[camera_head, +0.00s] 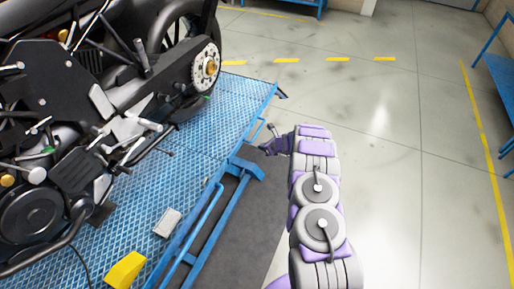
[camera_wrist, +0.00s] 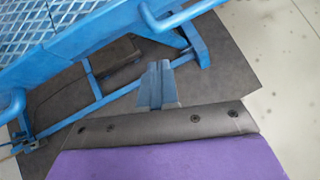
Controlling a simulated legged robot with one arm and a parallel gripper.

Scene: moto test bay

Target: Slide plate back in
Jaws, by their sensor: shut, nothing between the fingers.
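My gripper (camera_head: 268,147) is shut and empty beside the right edge of the blue motorcycle lift, close to its frame. The lift's blue patterned deck plate (camera_head: 228,108) lies under the motorcycle; the deck also shows at upper left in the wrist view (camera_wrist: 28,32). I cannot tell a separate sliding plate from the deck. A blue-grey piece stands in the middle of the wrist view, above my dark bolted edge; I cannot tell if it is my fingers. A flat dark piece (camera_wrist: 105,62) shows behind the lift's blue rail (camera_wrist: 92,78).
The black motorcycle (camera_head: 70,125) stands on the lift. A yellow block (camera_head: 125,270) and a small grey box (camera_head: 167,223) sit on the deck. A dark mat (camera_head: 232,232) lies below. The floor to the right is clear up to a blue bench (camera_head: 495,75).

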